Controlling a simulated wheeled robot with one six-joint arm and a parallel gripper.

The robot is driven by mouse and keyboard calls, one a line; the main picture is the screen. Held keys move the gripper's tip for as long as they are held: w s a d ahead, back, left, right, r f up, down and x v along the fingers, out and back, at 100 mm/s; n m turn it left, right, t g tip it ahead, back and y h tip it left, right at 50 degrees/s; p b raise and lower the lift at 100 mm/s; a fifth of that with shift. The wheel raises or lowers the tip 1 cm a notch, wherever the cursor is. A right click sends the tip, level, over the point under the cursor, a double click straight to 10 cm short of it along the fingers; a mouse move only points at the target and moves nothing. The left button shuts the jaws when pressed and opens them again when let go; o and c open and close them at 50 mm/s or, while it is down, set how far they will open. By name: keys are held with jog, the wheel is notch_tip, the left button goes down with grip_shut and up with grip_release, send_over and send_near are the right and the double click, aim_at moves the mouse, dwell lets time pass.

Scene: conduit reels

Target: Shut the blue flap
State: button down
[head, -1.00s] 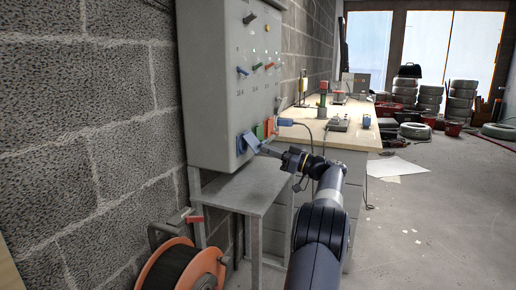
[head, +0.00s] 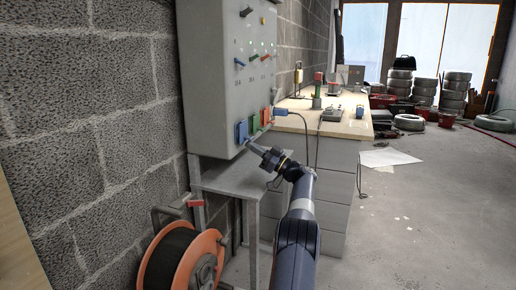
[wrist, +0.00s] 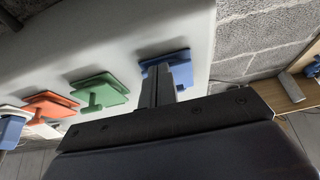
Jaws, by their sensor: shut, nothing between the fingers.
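The blue flap (head: 242,132) is on the lower front of the grey cabinet (head: 215,80), leftmost in the row of flaps in the head view. In the wrist view the shut fingers (wrist: 158,88) overlap part of the blue flap (wrist: 180,58). I cannot tell whether they touch it.
A green flap (head: 254,124) and an orange flap (head: 265,117) sit beside the blue one. A grey stand (head: 228,180) is below the cabinet. An orange reel (head: 205,262) is at lower left, a wooden bench (head: 300,120) behind. The floor at right is mostly clear.

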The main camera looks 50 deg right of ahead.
dwell(0.5)
jog(key=p+v, duration=0.1)
jog(key=v, duration=0.9)
jog(key=shift+s+f+p, duration=0.25)
jog(key=shift+s+p, duration=0.05)
jog(key=shift+s, duration=0.05)
jog(key=shift+w, duration=0.1)
jog(key=b+x, duration=0.1)
jog(key=x, duration=0.9)
jog(key=shift+w+r+b, duration=0.15)
jog(key=shift+r+b, duration=0.15)
jog(key=shift+b, duration=0.05)
jog(key=shift+w+f, duration=0.15)
